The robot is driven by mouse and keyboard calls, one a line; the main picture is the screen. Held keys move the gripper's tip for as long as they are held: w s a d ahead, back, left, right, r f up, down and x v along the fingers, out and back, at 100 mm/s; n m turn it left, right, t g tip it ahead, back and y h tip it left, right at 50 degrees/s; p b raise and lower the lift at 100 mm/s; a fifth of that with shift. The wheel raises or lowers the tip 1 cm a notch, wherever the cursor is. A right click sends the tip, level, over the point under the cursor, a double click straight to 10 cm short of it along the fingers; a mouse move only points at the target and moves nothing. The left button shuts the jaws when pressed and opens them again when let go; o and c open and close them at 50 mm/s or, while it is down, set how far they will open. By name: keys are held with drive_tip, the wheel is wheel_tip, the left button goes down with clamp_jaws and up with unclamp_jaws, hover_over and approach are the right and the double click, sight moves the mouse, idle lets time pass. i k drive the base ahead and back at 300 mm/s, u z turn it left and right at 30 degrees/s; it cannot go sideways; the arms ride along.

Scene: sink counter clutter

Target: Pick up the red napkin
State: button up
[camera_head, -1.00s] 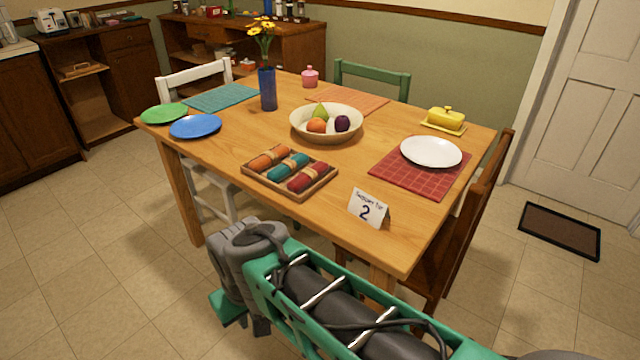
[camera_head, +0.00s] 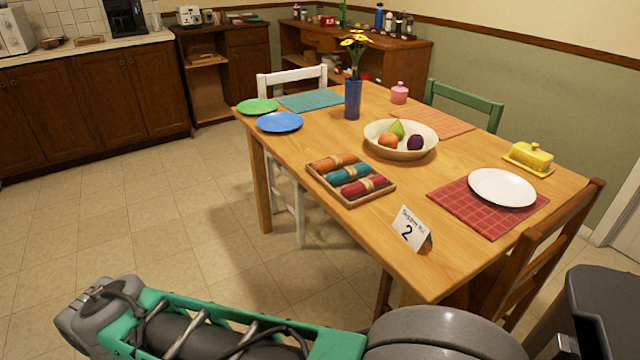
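The red napkin (camera_head: 363,186) is rolled, with a tan band around its middle. It lies in a wooden tray (camera_head: 351,203) near the front edge of the table, at the tray's near right end. A teal rolled napkin (camera_head: 347,174) and an orange rolled napkin (camera_head: 334,161) lie beside it in the same tray. My arm stretches across the bottom of the view, pointing left, below and in front of the table and well apart from the tray. The gripper's fingers are not visible at the arm's end.
A number card (camera_head: 411,230) stands right of the tray, near the table edge. A fruit bowl (camera_head: 401,150) is behind the tray, and a blue plate (camera_head: 279,122) is to its left. A brown chair (camera_head: 540,262) stands at the right. The floor left of the table is clear.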

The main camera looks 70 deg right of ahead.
sight(365, 185)
drive_tip(key=u, duration=0.05)
drive_tip(key=i, duration=0.65)
drive_tip(key=z, duration=2.65)
